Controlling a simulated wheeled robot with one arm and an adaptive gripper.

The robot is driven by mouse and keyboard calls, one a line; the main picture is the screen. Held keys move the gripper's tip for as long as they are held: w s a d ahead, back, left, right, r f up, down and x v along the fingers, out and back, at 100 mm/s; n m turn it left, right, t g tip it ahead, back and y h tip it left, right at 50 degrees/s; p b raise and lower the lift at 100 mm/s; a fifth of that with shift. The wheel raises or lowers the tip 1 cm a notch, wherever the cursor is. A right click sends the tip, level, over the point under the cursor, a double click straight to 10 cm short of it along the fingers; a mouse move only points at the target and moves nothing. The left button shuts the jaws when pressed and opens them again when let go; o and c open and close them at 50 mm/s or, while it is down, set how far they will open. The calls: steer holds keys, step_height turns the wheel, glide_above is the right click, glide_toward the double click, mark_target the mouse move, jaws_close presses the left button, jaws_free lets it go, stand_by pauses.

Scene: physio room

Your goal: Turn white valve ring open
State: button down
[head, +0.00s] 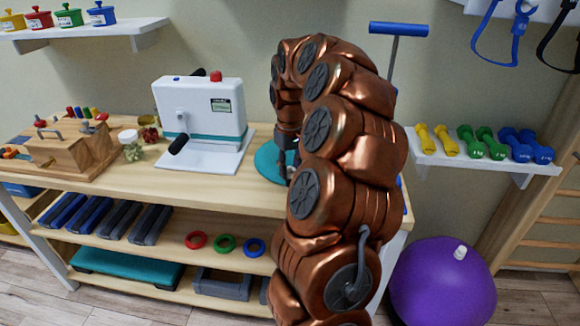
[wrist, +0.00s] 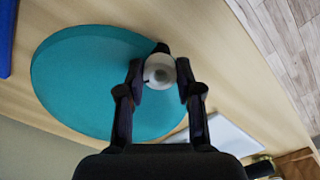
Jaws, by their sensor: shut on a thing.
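A white round piece (wrist: 158,68), which looks like the valve ring, sits between the two dark fingers of my gripper (wrist: 159,76) in the wrist view. The fingers are closed on it from both sides. It is above the edge of a teal round base (wrist: 85,85) on the wooden table. In the head view the teal base (head: 266,165) shows left of my copper-coloured arm. My arm hides the ring and most of my gripper there. How far the ring is turned cannot be told.
A white machine with black handles (head: 203,107) stands left of the teal base on the table (head: 215,192). A blue T-handle (head: 398,30) rises behind my arm. A purple ball (head: 440,285) lies right.

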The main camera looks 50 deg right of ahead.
stand_by(0.4)
steer(key=c, duration=0.8)
jaws_free()
step_height(320, 180, up, 12)
